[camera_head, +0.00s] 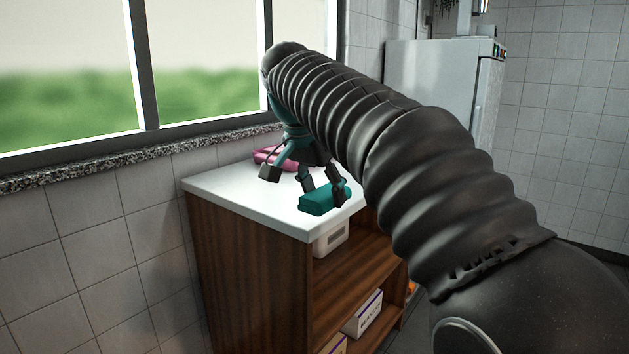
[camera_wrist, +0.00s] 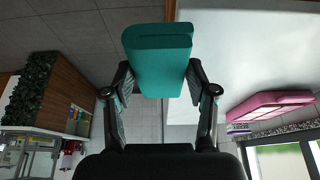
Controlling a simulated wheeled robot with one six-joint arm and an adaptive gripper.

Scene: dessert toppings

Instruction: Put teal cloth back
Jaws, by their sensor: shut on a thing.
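The teal cloth (camera_head: 318,202) is a folded block at the front corner of the white-topped cabinet (camera_head: 222,182). My gripper (camera_head: 324,190) is shut on it, with one finger on each side. The wrist view shows the cloth (camera_wrist: 158,62) between the two fingers of my gripper (camera_wrist: 160,88), its far part sticking out beyond the tips. There it overlaps the edge of the white top. I cannot tell whether the cloth touches the top or hangs just above it.
A pink folded cloth (camera_head: 266,155) lies at the back of the top, near the wall; it also shows in the wrist view (camera_wrist: 268,106). Boxes (camera_head: 363,314) stand on open shelves below. A window sill (camera_head: 120,162) runs behind, and a fridge (camera_head: 430,78) stands beyond.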

